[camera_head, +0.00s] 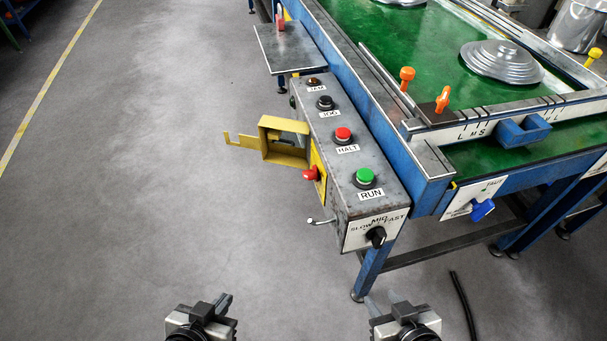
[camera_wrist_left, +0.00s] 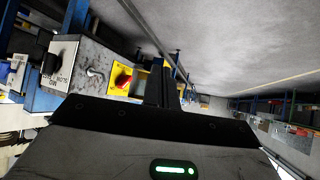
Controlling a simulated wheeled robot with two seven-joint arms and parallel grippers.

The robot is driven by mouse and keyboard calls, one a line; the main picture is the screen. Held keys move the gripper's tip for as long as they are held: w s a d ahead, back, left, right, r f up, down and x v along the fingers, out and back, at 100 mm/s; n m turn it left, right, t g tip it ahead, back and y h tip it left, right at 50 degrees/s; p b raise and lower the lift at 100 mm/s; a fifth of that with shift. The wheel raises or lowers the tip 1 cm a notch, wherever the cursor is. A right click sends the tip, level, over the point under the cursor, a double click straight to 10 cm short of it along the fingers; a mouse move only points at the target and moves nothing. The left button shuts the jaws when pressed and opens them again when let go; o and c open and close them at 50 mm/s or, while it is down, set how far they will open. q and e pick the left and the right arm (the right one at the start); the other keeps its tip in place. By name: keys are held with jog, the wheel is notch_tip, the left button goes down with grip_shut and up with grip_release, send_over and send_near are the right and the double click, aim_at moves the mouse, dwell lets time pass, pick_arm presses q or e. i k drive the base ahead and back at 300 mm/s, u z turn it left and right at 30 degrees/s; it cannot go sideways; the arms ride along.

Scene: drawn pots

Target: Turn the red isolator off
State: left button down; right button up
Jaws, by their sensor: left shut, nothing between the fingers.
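The red isolator (camera_head: 311,174) is a red rotary handle on a yellow plate (camera_head: 320,165), on the left side of the grey control box (camera_head: 357,205). It also shows in the left wrist view as a red knob (camera_wrist_left: 123,80) on yellow, just left of the dark fingers. A yellow guard (camera_head: 285,140) stands out from the box behind the isolator. My left gripper (camera_head: 224,302) is shut and empty, low in the head view, in front of and left of the box, apart from the isolator. My right gripper (camera_head: 382,301) is below the box; its finger gap is unclear.
A metal hook (camera_head: 321,221) sticks out of the box near the isolator. A red HALT button (camera_head: 343,134), a green RUN button (camera_head: 366,177) and a black speed knob (camera_head: 376,237) are close by. A blue handle (camera_head: 482,209) is at right. The floor at left is clear.

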aim_at(310, 175)
jog(key=u, duration=1.65)
jog(key=i, duration=3.15)
jog(key=z, duration=4.25)
jog(key=i, duration=0.5)
jog(key=u, duration=0.05)
